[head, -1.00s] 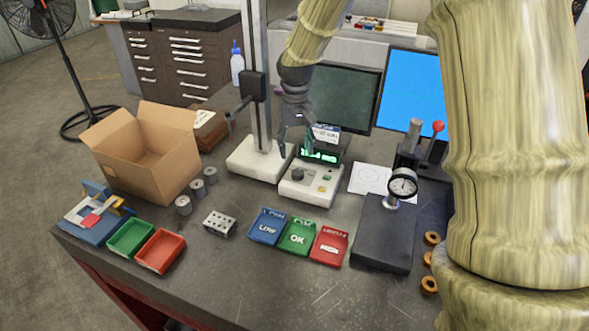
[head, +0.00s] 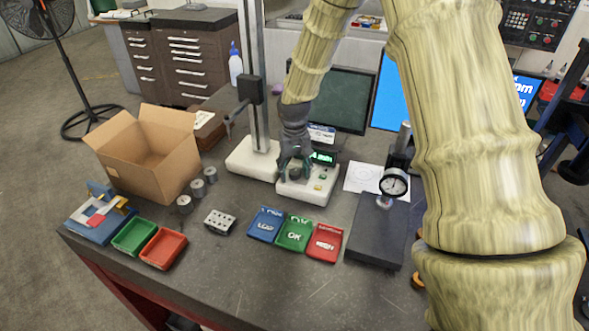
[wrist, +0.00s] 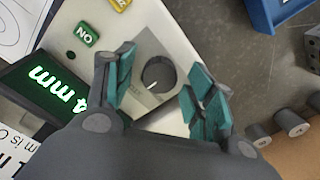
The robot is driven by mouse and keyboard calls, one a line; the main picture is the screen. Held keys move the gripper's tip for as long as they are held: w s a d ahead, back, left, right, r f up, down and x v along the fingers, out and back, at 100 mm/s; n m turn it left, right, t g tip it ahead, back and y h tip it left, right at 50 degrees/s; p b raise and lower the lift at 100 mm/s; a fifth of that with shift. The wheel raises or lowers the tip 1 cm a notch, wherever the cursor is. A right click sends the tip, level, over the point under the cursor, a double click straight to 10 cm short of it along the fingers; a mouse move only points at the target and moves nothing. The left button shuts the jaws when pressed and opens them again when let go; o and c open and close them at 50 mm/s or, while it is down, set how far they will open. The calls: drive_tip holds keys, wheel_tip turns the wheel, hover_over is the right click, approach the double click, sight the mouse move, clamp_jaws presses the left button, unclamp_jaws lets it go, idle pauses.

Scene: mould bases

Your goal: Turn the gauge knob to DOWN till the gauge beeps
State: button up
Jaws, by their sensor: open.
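The gauge knob (wrist: 158,73) is a dark round dial with a white pointer mark on the pale control box; the box (head: 312,190) also shows in the head view. My gripper (wrist: 160,88) is open, with one teal-padded finger on each side of the knob in the wrist view. I cannot tell whether either finger touches the knob. In the head view, my gripper (head: 295,168) is over the box and partly hides the knob.
A tall height-gauge column (head: 257,90) stands left of the box. Blue, green (head: 293,235) and red trays lie in front of it. A dial gauge stand (head: 375,232) is to the right. A cardboard box (head: 150,160) and metal cylinders (head: 197,188) are to the left.

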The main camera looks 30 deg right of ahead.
drive_tip(key=c, duration=1.1)
